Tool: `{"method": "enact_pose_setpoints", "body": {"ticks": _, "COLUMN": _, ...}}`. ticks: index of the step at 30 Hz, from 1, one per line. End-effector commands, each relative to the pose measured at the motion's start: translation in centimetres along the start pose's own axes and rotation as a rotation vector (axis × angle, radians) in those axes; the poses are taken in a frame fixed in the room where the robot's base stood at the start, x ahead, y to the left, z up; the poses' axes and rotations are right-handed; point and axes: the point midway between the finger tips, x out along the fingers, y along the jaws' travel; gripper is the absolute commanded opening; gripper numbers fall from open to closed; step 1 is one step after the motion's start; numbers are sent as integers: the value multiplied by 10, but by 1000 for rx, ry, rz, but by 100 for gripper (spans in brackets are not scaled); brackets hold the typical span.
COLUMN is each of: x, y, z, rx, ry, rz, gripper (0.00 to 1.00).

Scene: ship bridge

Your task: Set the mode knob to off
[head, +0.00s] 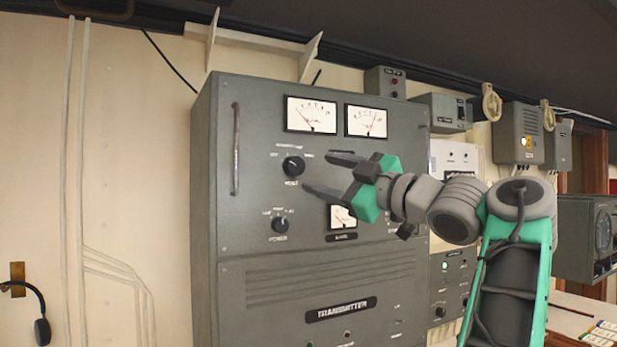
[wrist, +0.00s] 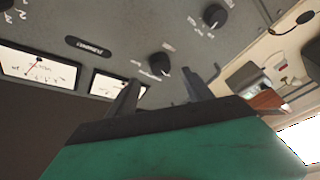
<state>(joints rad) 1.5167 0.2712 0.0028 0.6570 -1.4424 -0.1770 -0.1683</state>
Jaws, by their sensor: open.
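The upper black knob (head: 293,165) on the grey transmitter cabinet has small labels around it, too small to read surely; I take it as the mode knob. In the wrist view this knob (wrist: 160,63) shows just beyond and between the fingertips, apart from them. Which mark it points to is unclear. My gripper (head: 317,172) is open and empty, to the right of the knob in the head view, its fingers pointing left at it. The fingers also show in the wrist view (wrist: 160,78). A second knob (head: 280,225), labelled POWER, sits below; it also shows in the wrist view (wrist: 214,15).
Two large meters (head: 312,114) (head: 366,121) are above and right of the knob. A smaller meter (head: 342,217) is below my gripper. A vertical handle (head: 236,149) stands out at the cabinet's left. Headphones (head: 42,328) hang at far left.

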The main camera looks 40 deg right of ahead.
Motion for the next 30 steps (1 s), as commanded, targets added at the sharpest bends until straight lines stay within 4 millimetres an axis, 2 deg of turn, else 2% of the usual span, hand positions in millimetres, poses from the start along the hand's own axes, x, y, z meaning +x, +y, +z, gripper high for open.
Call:
{"method": "enact_pose_setpoints", "body": {"ticks": 1, "x": -5, "y": -3, "z": 5, "rx": -6, "ry": 2, "rz": 1, "gripper": 59}}
{"method": "enact_pose_setpoints", "body": {"ticks": 9, "x": -21, "y": -2, "z": 1, "rx": -3, "ry": 3, "rz": -1, "gripper": 59}}
{"method": "enact_pose_setpoints", "body": {"ticks": 23, "x": -21, "y": -2, "z": 4, "rx": -4, "ry": -14, "rz": -2, "gripper": 59}}
{"method": "enact_pose_setpoints", "body": {"ticks": 25, "x": -22, "y": 2, "z": 21, "rx": -7, "ry": -86, "rz": 9, "gripper": 59}}
{"method": "enact_pose_setpoints", "body": {"ticks": 26, "x": -23, "y": 11, "z": 32, "rx": -12, "ry": -131, "rz": 37, "gripper": 59}}
{"method": "enact_pose_setpoints", "body": {"ticks": 29, "x": -39, "y": 53, "z": 89, "rx": 37, "ry": -290, "rz": 171, "gripper": 59}}
{"method": "enact_pose_setpoints", "body": {"ticks": 30, "x": -50, "y": 68, "z": 120, "rx": 85, "ry": -355, "rz": 226, "gripper": 59}}
